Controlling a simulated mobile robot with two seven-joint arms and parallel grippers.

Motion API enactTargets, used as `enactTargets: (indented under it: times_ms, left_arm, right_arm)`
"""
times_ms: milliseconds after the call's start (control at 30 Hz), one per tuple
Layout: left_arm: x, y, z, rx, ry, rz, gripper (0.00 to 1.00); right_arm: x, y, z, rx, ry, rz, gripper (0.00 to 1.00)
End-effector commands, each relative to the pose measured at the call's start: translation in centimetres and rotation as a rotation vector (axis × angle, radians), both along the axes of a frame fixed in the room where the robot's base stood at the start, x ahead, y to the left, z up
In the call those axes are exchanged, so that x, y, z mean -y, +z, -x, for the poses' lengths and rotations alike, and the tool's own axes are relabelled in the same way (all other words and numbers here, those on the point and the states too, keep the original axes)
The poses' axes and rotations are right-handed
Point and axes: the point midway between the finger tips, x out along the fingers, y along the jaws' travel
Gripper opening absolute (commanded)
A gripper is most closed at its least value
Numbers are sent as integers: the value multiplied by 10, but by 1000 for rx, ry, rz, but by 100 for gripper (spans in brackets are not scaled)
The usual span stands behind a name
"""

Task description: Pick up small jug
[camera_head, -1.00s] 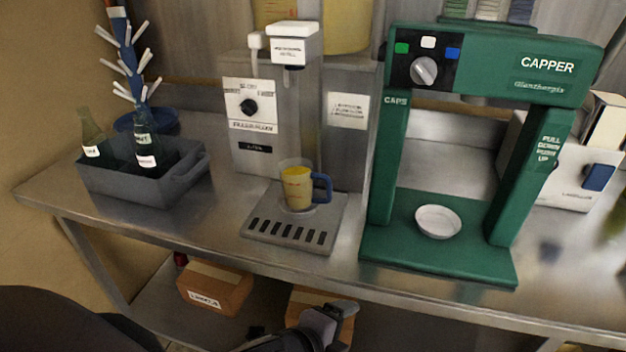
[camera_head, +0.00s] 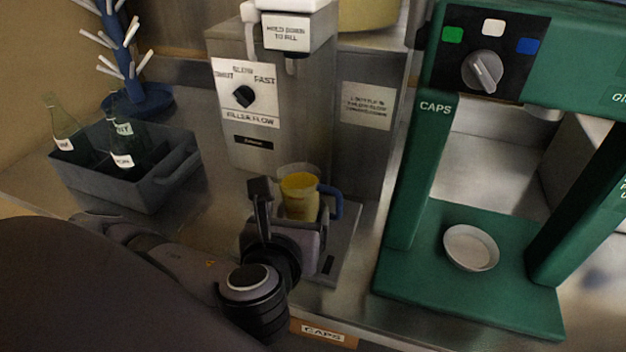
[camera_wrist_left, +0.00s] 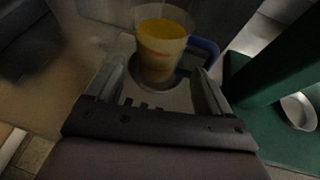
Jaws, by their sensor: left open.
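The small jug (camera_head: 299,194) is a clear cup with yellow contents and a blue handle on its right side. It stands upright on the drip tray (camera_head: 345,245) of the filler. My left gripper (camera_head: 290,205) is just in front of the jug, and its body hides the jug's lower part in the head view. In the left wrist view the jug (camera_wrist_left: 161,48) stands beyond and between the open fingers of the left gripper (camera_wrist_left: 165,80), with the handle toward the right finger. I cannot tell whether either finger touches it. My right gripper is not in view.
The filler machine (camera_head: 270,110) rises directly behind the jug. The green capper (camera_head: 415,190) stands close on the right, with a white dish (camera_head: 471,247) on its base. A grey crate (camera_head: 125,180) with bottles is on the left. Bare counter lies between crate and filler.

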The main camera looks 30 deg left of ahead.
Motion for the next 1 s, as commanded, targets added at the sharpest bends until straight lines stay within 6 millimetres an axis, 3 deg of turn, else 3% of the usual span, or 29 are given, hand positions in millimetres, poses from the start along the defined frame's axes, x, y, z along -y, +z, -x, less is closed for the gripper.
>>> enactTargets:
  times_ms: [767, 1000]
  left_arm:
    - [-9, -8, -17, 0, 3, -5, 82]
    - [-22, -20, -41, 0, 5, -7, 82]
  right_arm:
    - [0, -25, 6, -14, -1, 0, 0]
    - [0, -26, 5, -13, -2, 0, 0]
